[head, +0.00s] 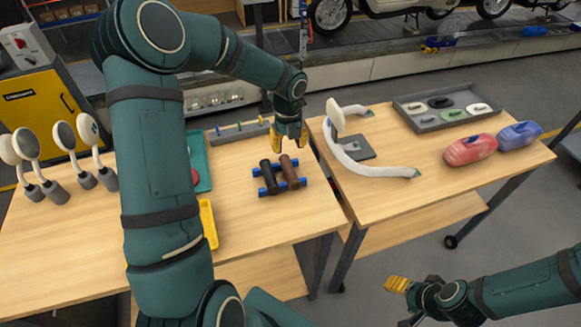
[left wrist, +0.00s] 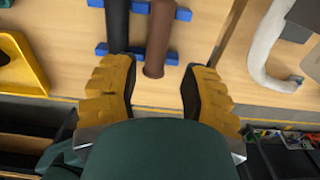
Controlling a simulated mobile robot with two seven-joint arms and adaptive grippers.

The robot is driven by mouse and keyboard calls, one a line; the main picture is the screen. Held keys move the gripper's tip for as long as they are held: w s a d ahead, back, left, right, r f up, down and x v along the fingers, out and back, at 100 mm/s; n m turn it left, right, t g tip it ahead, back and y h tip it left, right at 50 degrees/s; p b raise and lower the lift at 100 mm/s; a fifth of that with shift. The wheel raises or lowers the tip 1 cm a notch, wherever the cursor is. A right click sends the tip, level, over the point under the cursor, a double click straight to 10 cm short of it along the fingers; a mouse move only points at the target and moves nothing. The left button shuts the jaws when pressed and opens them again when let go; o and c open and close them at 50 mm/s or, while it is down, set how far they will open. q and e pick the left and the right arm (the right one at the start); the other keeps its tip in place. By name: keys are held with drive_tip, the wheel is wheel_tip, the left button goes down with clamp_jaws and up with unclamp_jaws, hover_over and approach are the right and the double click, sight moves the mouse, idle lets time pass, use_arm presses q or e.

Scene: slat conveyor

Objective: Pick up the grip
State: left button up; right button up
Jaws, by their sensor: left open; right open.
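Two handlebar-type grips lie side by side on a blue rack (head: 266,191) on the left table: a black grip (head: 269,178) and a brown grip (head: 290,172). My left gripper (head: 289,143) is open, above and just behind them in the head view. In the left wrist view, the brown grip (left wrist: 158,40) lies between the directions of the two yellow fingers, and the black grip (left wrist: 117,30) lies in line with the left finger. Neither is held. My right gripper (head: 402,299) is open and empty, low in front of the tables.
Mirrors (head: 62,135) stand at the left. A green tray (head: 203,165), a yellow tray (head: 208,225) and a grey rack with coloured pegs (head: 240,132) surround the grips. The right table holds a white curved part (head: 345,160), a grey tray (head: 425,123) and red (head: 470,150) and blue (head: 520,135) tanks.

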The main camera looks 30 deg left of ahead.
sight(288, 166)
use_arm(q)
wheel_tip(288, 166, down, 10)
drive_tip(key=shift+s+f+b, duration=0.15)
drive_tip(key=shift+b, duration=0.15)
clamp_jaws()
idle(0.4)
